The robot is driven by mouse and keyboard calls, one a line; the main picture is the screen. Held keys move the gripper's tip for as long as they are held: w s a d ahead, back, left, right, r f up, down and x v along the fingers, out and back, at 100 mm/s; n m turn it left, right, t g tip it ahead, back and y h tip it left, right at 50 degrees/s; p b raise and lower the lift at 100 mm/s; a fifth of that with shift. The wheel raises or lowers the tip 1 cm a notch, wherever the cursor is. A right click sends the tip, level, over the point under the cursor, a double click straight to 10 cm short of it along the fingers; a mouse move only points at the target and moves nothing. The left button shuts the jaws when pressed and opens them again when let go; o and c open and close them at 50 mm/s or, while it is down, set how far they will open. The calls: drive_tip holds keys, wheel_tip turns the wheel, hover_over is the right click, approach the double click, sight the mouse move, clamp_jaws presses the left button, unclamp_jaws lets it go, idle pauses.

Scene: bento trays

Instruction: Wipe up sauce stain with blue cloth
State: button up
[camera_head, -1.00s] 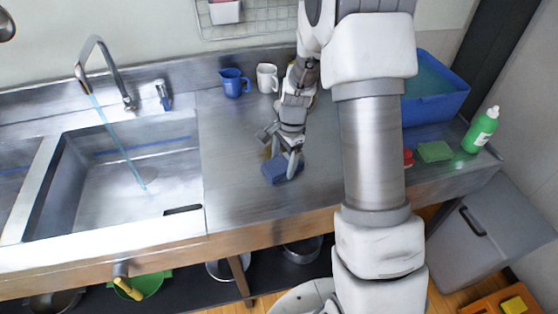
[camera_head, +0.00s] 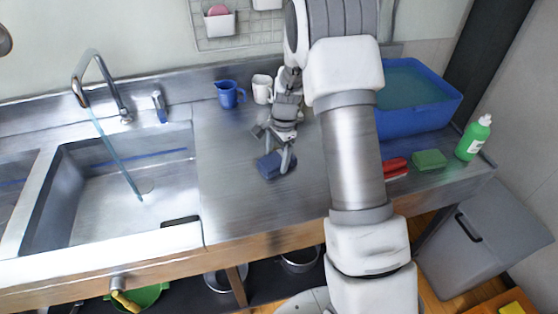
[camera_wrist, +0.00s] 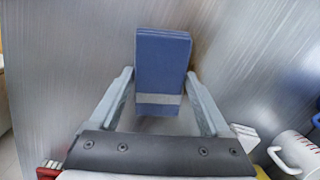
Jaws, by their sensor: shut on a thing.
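The blue cloth (camera_head: 268,165) is a thick folded pad on the steel counter, right of the sink. It also shows in the wrist view (camera_wrist: 163,60), with a pale grey band across its lower part. My gripper (camera_head: 283,160) points down at the cloth. In the wrist view my gripper (camera_wrist: 160,78) has one finger on each side of the cloth and is shut on it. The cloth appears at or very close to the counter surface. No sauce stain can be made out; the counter under the cloth and gripper is hidden.
A blue jug (camera_head: 230,95) and a white mug (camera_head: 262,88) stand near the back wall. The sink (camera_head: 110,185) is left. A blue tub (camera_head: 420,120), red object (camera_head: 395,167), green sponge (camera_head: 429,159) and green bottle (camera_head: 473,138) are right. Front counter is clear.

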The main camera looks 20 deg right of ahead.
sight(275, 147)
drive_tip(key=shift+w+p, duration=0.5)
drive_tip(key=shift+w, duration=3.5)
drive_tip(key=shift+d+f, duration=0.15)
drive_tip(key=shift+d, duration=0.85)
drive_tip(key=shift+s+r+b, duration=0.2)
drive_tip(key=shift+s+b, duration=0.15)
drive_tip(key=shift+s, duration=3.05)
drive_tip(key=shift+s+f, duration=0.15)
drive_tip(key=shift+s, duration=1.7)
drive_tip(key=shift+s+b, duration=0.35)
drive_tip(key=shift+s, duration=1.25)
wheel_tip(275, 147, up, 6)
drive_tip(key=p, duration=0.4)
drive_tip(key=shift+p, duration=0.3)
drive_tip(key=shift+r, duration=0.25)
